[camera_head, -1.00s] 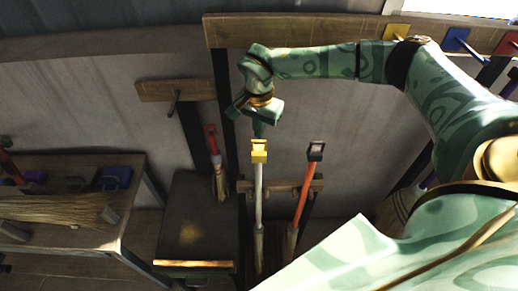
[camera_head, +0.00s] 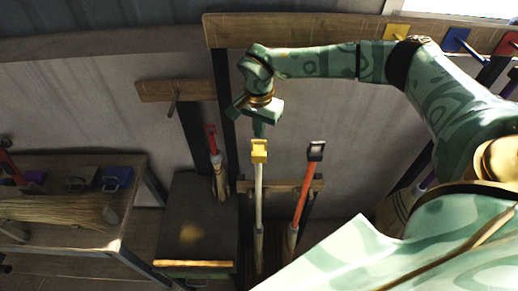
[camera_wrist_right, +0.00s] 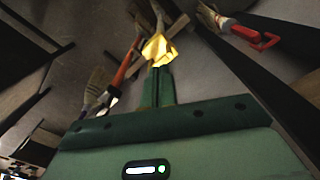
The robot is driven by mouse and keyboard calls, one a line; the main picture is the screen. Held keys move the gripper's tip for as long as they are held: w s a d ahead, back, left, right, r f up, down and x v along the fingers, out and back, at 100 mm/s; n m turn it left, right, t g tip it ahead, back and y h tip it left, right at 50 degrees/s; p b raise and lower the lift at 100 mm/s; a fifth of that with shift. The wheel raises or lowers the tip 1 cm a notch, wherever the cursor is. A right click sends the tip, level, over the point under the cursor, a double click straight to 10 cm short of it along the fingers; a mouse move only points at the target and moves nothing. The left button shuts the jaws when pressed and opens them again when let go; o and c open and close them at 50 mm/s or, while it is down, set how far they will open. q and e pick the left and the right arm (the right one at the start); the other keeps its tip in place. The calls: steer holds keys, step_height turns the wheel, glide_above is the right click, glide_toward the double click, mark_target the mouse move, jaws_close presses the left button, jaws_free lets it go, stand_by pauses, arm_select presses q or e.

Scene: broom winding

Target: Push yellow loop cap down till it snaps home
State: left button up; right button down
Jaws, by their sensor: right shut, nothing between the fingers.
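The yellow loop cap (camera_head: 259,150) sits at the top of a white broom handle (camera_head: 258,195) that stands upright in a rack. My right gripper (camera_head: 259,131) is shut and empty, just above the cap in the head view. In the right wrist view the yellow cap (camera_wrist_right: 158,50) is at the tips of my closed fingers (camera_wrist_right: 158,72). Whether the fingertips touch the cap, and how far it is seated on the handle, I cannot tell. My left gripper is not in view.
A dark box (camera_head: 197,225) and a workbench (camera_head: 125,215) with a broom head and caps lie further left.

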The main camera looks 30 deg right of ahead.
mark_target(260, 142)
steer(key=shift+f, duration=0.3)
steer(key=shift+f+b, duration=0.45)
steer(key=shift+f, duration=0.2)
steer(key=shift+f, duration=0.4)
stand_by(0.3)
steer(key=shift+s+f, duration=0.15)
steer(key=shift+f, duration=0.1)
steer(key=r+p, duration=0.7)
steer(key=r, duration=0.1)
steer(key=shift+w+r, duration=0.2)
stand_by(0.3)
steer(key=shift+f, duration=0.1)
